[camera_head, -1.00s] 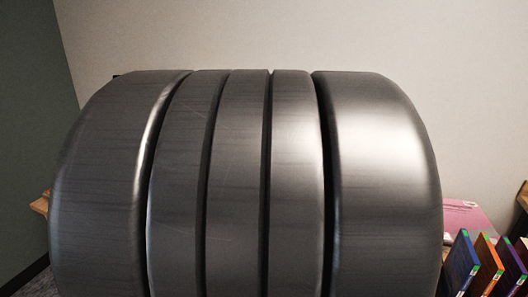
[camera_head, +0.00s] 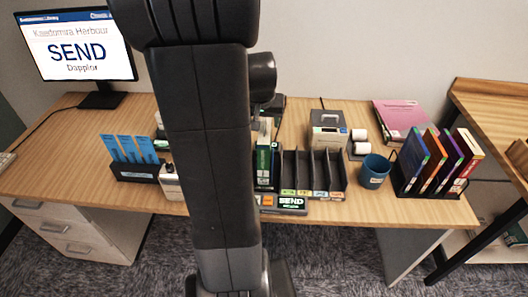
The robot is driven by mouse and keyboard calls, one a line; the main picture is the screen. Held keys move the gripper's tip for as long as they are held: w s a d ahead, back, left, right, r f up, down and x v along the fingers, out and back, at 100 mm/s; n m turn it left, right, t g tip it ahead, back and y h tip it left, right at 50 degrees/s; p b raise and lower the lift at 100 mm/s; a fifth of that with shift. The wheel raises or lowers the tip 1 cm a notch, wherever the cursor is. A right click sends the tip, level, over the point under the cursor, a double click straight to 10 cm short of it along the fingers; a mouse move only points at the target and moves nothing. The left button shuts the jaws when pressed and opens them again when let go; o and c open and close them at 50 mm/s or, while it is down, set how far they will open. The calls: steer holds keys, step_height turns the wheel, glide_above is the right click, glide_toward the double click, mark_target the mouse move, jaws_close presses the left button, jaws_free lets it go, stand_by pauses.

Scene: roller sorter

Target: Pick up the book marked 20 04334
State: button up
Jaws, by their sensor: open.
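Several upright books lean in a black rack at the right of the desk: a blue one (camera_head: 411,158), an orange one (camera_head: 433,160), a purple one (camera_head: 448,162) and a red one (camera_head: 466,160). Their labels are too small to read, so I cannot tell which is marked 20 04334. A thin green-and-white book-like item (camera_head: 263,160) stands in the left part of a black slotted sorter (camera_head: 310,180), partly behind my arm. My dark arm crosses the middle of the view. I cannot make out my gripper's fingers; they are outside the view or hidden behind the arm.
A monitor (camera_head: 77,48) reading SEND stands at the back left. Blue cards (camera_head: 128,150) stand in a holder. A blue mug (camera_head: 374,172) sits between the sorter and the rack. A grey printer-like device (camera_head: 328,128) and a pink folder (camera_head: 398,115) lie behind. A wooden shelf (camera_head: 495,110) stands at right.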

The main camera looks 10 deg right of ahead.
mark_target(265, 130)
steer(key=x, duration=0.3)
steer(key=p+x, duration=0.1)
steer(key=x, duration=0.1)
steer(key=shift+w+d+f, duration=0.1)
steer(key=shift+d+f, duration=0.15)
steer(key=shift+f, duration=0.15)
jaws_close()
